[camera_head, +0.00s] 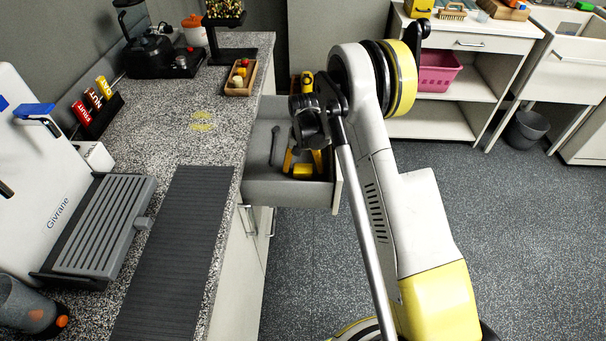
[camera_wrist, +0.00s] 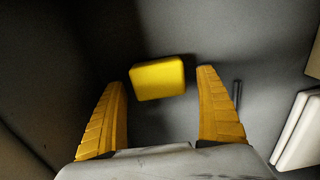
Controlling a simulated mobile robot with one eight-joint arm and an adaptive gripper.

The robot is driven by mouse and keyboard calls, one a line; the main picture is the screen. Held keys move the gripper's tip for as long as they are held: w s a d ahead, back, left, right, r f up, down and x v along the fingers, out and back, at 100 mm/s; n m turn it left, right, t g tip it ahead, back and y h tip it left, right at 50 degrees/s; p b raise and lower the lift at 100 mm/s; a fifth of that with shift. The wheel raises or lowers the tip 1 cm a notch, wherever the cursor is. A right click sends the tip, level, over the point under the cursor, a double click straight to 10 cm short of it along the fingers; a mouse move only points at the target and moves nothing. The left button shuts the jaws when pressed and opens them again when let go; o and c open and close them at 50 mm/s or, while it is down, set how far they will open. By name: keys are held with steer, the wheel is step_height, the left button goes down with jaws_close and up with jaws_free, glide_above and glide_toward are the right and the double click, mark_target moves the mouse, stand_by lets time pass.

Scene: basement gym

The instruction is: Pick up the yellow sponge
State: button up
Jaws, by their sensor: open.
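The yellow sponge (camera_wrist: 158,79) lies on the grey floor of the open drawer (camera_head: 262,190). In the head view the sponge (camera_head: 303,171) shows low between my gripper's yellow fingers. My gripper (camera_head: 303,160) reaches down into the drawer. In the wrist view my gripper (camera_wrist: 162,77) is open, with one finger on each side of the sponge and a gap on both sides. The sponge sits near the fingertips, slightly nearer the left finger. I cannot tell how high the fingertips are above the drawer floor.
A dark, slim object (camera_head: 275,145) lies in the drawer left of my gripper. The drawer walls are close around. The speckled counter (camera_head: 190,140) is at the left, with a wooden tray (camera_head: 233,91) on it. Open floor (camera_head: 510,240) lies to the right.

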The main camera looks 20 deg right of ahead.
mark_target(303, 165)
steer(key=c, duration=0.9)
steer(key=shift+c, duration=0.2)
steer(key=shift+r, duration=0.15)
steer(key=shift+c, duration=0.2)
step_height(303, 165, up, 10)
steer(key=p, duration=0.4)
